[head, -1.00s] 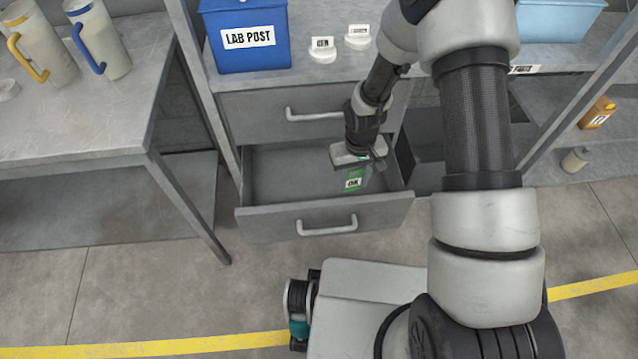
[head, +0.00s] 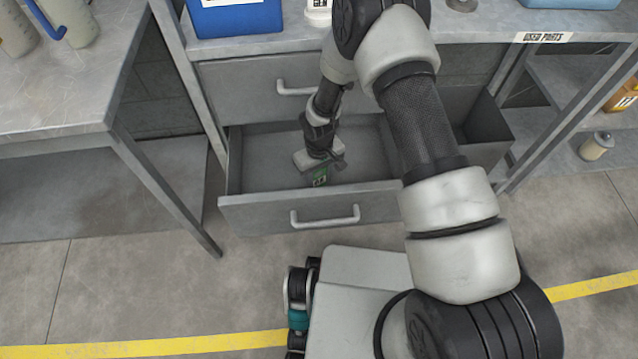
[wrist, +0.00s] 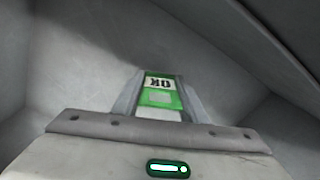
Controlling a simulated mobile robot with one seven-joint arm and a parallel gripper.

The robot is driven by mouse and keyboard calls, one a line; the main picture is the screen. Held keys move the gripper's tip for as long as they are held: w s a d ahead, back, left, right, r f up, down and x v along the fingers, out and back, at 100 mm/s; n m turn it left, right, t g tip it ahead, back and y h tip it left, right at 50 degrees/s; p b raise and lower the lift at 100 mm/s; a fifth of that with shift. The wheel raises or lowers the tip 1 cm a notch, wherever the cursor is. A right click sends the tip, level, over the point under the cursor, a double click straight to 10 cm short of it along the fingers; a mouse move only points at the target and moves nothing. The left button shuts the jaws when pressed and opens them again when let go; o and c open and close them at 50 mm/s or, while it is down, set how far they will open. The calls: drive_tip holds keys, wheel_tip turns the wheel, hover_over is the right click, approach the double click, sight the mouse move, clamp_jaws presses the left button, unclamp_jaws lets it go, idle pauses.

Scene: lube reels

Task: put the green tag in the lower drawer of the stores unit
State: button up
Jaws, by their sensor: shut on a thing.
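The green tag (head: 320,178) has a white label with dark letters, and it hangs below my gripper (head: 318,168) in the head view. In the wrist view the tag (wrist: 160,92) sits between the two fingers of my gripper (wrist: 158,97), which are shut on it; the label reads "OK" upside down. The lower drawer (head: 260,213) of the stores unit is pulled open. My gripper and the tag are inside its opening, between its walls. I cannot tell whether the tag touches the drawer floor.
The upper drawer (head: 250,95) is shut above. A blue box (head: 237,18) stands on the unit's top. A grey table (head: 60,105) is at the left. An open shelf with a small container (head: 596,147) is at the right. The drawer looks otherwise empty.

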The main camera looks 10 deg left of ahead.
drive_tip(key=shift+f, duration=1.25)
drive_tip(key=shift+f+b, duration=0.2)
drive_tip(key=shift+b, duration=0.2)
drive_tip(key=o, duration=1.1)
drive_tip(key=shift+r, duration=0.1)
wheel_tip(320, 180, up, 12)
drive_tip(key=p, duration=0.3)
drive_tip(key=shift+r, duration=0.15)
